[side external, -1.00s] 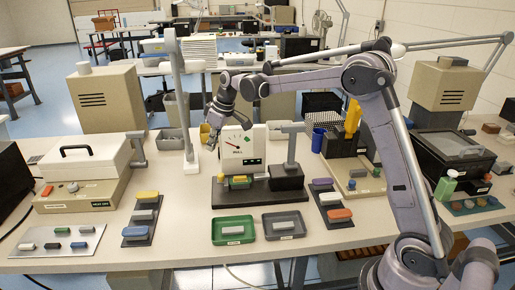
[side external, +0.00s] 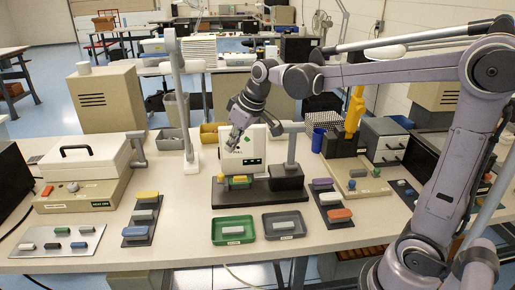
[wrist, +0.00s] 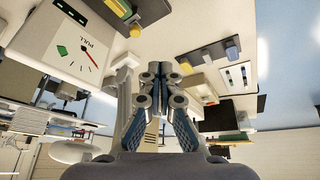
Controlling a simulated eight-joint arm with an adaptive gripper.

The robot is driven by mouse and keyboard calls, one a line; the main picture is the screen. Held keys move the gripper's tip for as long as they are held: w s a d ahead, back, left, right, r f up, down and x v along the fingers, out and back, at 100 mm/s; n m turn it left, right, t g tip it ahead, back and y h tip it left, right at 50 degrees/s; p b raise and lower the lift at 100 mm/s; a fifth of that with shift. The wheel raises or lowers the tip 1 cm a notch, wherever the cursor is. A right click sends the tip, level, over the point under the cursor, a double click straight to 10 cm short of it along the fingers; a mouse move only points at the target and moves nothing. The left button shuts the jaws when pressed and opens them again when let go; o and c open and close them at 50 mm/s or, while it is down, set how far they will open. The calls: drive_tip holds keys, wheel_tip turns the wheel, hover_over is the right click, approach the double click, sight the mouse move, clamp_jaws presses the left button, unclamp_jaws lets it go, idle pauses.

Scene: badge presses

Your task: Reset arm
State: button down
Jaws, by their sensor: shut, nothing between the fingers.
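My gripper (side external: 234,142) is shut and empty. It hangs in the air in front of the white gauge box (side external: 251,152) and hides part of its dial. In the wrist view, the fingers (wrist: 160,72) are together with nothing between them.
A green tray (side external: 217,239) and a grey tray (side external: 269,235), each holding a grey block, lie at the front. Block racks (side external: 131,240) (side external: 324,197) stand either side. A lamp post (side external: 182,105) rises left of the gripper. A white-lidded heat box (side external: 85,158) stands at left.

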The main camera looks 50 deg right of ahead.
drive_tip(key=s+a+f+m+t, duration=0.1)
drive_tip(key=s+f, duration=0.1)
drive_tip(key=s, duration=0.7)
drive_tip(key=s+a+f+m+t, duration=0.1)
drive_tip(key=s+a+f, duration=0.1)
drive_tip(key=s, duration=0.7)
drive_tip(key=shift+f+h, duration=0.3)
drive_tip(key=shift+f, duration=0.35)
